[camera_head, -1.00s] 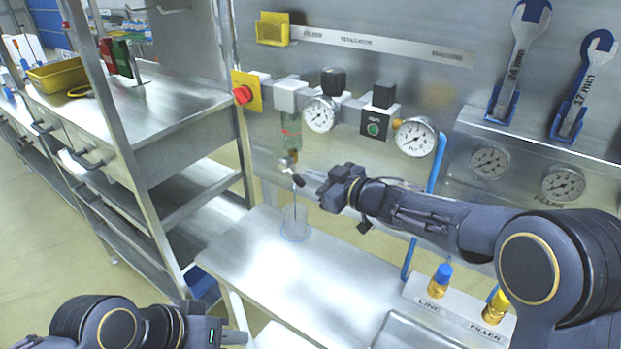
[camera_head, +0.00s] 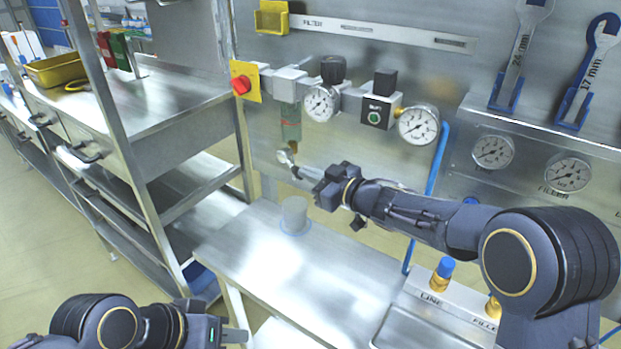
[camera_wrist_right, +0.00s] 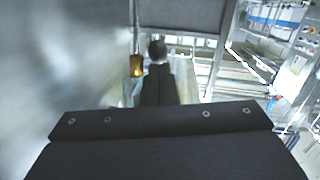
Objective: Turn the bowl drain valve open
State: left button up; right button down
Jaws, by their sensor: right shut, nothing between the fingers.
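The green filter bowl (camera_head: 291,122) hangs under the regulator line on the steel panel. Below it is the brass drain valve (camera_head: 293,148), also in the right wrist view (camera_wrist_right: 136,66). Its dark lever (camera_head: 296,171) slants down to the right toward my right gripper (camera_head: 310,178). My right gripper is shut and empty, with its tips close to the lever; I cannot tell whether they touch. In the right wrist view the shut fingers (camera_wrist_right: 158,84) point at a dark rounded end (camera_wrist_right: 157,50). My left gripper (camera_head: 233,335) is low at the bottom edge, its fingers unclear.
A grey cup (camera_head: 294,214) stands on the steel bench (camera_head: 262,262) under the valve. A red knob (camera_head: 241,84) and gauges (camera_head: 418,126) sit above. A blue pipe (camera_head: 438,168) runs behind my right arm. The bench front is clear.

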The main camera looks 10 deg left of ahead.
jog(key=w+a+f+m+t+y+b, duration=0.1)
jog(key=a+f+t+y+b, duration=0.3)
jog(key=b, duration=2.4)
jog(key=shift+w+f+m+t+y, duration=0.2)
jog(key=shift+f+m+t+y, duration=0.3)
jog(key=shift+f+y, duration=0.85)
jog(key=shift+a+r+y, duration=0.1)
jog(key=shift+r+y, duration=0.25)
jog(key=shift+r, duration=0.05)
